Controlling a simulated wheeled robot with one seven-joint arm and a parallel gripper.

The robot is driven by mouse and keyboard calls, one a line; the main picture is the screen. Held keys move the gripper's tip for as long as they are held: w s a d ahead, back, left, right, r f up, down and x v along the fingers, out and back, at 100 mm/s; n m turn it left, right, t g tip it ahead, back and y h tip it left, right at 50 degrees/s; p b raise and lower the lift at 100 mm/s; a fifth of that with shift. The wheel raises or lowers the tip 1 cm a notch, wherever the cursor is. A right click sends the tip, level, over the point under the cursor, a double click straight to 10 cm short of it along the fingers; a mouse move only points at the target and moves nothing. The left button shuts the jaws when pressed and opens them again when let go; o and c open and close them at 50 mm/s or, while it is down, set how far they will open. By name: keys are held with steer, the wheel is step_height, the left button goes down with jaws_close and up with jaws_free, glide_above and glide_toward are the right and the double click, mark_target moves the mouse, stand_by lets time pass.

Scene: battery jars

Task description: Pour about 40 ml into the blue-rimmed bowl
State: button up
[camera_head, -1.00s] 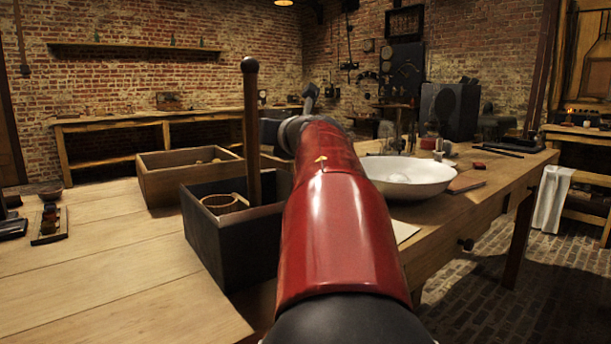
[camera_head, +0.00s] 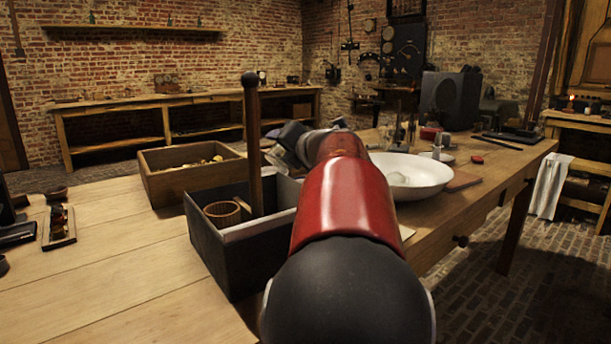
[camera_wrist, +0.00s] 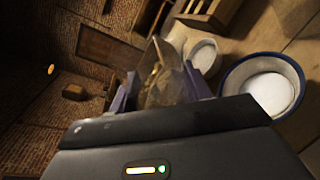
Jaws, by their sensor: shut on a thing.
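The blue-rimmed bowl (camera_wrist: 297,72) is at the right of the wrist view, with a white inside. My gripper (camera_wrist: 160,88) is shut on a clear glass vessel (camera_wrist: 167,72), which looks tilted in this rolled view and has a yellowish tint. The vessel is to the left of the blue-rimmed bowl in the picture, apart from it. Whether any liquid is leaving the vessel cannot be told. In the head view my red arm hides the area in front of it, and I cannot make out the blue-rimmed bowl or the vessel there.
A smaller pale bowl (camera_wrist: 213,58) stands beside the blue-rimmed one. In the head view, a dark open box (camera_head: 225,262) with an upright post (camera_head: 252,150) and a basket (camera_head: 222,214), a wooden crate (camera_head: 180,187) and a large white basin (camera_head: 435,182) surround my arm.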

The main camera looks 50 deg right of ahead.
steer(key=shift+a+r+m+p, duration=0.1)
steer(key=shift+r+m+p, duration=0.4)
steer(key=shift+r+p, duration=0.25)
steer(key=shift+f, duration=0.15)
steer(key=shift+m+y+p, duration=0.3)
steer(key=shift+m+p, duration=0.4)
steer(key=shift+p, duration=0.1)
steer(key=shift+f+m, duration=0.1)
steer(key=shift+m, duration=0.2)
steer(key=shift+a+f+m+y+p, duration=0.15)
steer(key=shift+a+m+y+p, duration=0.2)
steer(key=shift+a, duration=0.45)
steer(key=shift+w+a+f+m+p, duration=0.1)
steer(key=shift+a+f+m+p, duration=0.1)
steer(key=shift+a+m+p, duration=0.25)
stand_by(0.7)
